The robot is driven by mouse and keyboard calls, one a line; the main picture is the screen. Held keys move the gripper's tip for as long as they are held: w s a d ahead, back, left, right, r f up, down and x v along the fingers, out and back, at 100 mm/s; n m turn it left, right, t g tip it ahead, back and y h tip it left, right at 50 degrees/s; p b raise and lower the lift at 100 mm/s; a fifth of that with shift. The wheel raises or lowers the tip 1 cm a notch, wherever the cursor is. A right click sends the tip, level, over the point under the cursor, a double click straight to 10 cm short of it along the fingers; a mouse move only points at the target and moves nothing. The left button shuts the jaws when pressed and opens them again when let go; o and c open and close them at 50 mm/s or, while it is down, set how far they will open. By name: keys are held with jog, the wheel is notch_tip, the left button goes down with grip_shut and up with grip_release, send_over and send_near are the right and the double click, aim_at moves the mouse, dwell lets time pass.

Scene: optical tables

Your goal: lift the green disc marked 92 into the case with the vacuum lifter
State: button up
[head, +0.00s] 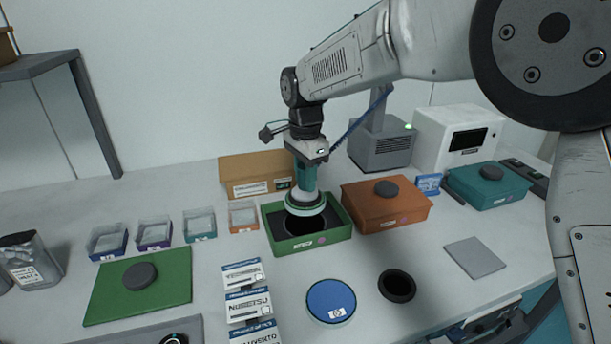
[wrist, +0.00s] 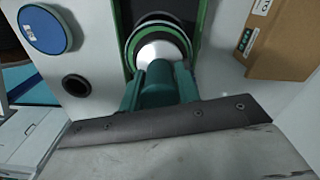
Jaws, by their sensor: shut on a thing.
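My gripper (head: 304,172) is shut on the vacuum lifter (head: 305,196), which hangs upright with its white cup down. In the wrist view my gripper (wrist: 164,76) has the lifter's white cup (wrist: 160,55) just beyond its fingers. A green-rimmed disc (head: 306,210) shows under the cup; its number is hidden. The open green case (head: 328,240) lies below, with a round dark recess inside. The disc is over the back part of the case, and I cannot tell whether it touches the recess. The case's green wall also shows in the wrist view (wrist: 204,18).
A green lid (head: 110,302) with a dark knob lies front left. A blue disc (head: 331,299) and a black ring (head: 397,286) lie in front of the case. The closed orange case (head: 386,213) stands close right; a cardboard box (head: 240,168) stands behind.

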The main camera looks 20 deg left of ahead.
aim_at(305, 195)
dwell(0.5)
jog(key=shift+f, duration=2.85)
jog(key=shift+f, duration=0.35)
jog(key=o, duration=1.2)
